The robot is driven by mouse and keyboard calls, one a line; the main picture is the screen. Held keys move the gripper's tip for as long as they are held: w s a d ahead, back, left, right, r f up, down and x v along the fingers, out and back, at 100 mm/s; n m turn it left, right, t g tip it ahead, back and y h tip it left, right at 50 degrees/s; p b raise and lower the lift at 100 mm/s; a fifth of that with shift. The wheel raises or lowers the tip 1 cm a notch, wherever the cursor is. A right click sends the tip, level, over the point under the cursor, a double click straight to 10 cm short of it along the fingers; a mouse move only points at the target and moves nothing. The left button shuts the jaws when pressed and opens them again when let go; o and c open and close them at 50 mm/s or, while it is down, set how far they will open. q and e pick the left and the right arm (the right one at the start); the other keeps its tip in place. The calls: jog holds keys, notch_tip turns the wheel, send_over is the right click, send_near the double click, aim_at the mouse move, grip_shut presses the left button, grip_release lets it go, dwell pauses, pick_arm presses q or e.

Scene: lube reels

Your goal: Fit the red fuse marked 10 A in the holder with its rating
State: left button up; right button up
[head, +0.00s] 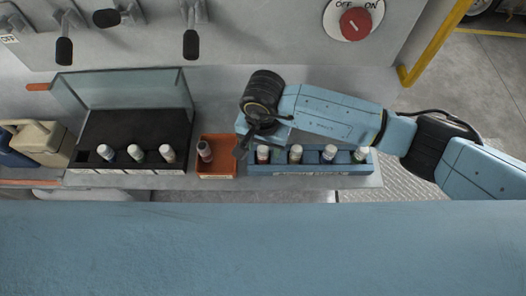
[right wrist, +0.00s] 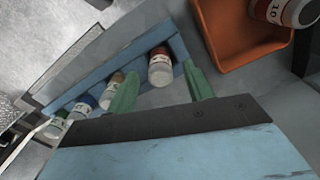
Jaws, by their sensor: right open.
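The red fuse (right wrist: 160,68), white-topped with a red band, stands in the blue rack; it also shows at the rack's left end in the head view (head: 262,154). Its rating is too small to read. My right gripper (right wrist: 160,72) is open, with its green fingers on either side of this fuse in the picture; I cannot tell if they touch it. In the head view the right gripper (head: 248,143) is over the rack's left end. Another fuse (right wrist: 285,10), with a reddish label that seems to read 10, is in the orange tray (right wrist: 225,45). My left gripper is not in view.
The black holder box (head: 130,125) with a raised clear lid (head: 125,88) holds several fuses at its front edge. The orange tray (head: 217,171) lies between it and the blue rack (head: 310,168). A red knob (head: 355,24) and black levers (head: 191,44) are behind.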

jog(key=shift+f, duration=0.95)
jog(key=c, duration=1.1)
jog(key=shift+o, duration=0.2)
jog(key=shift+r, duration=0.1)
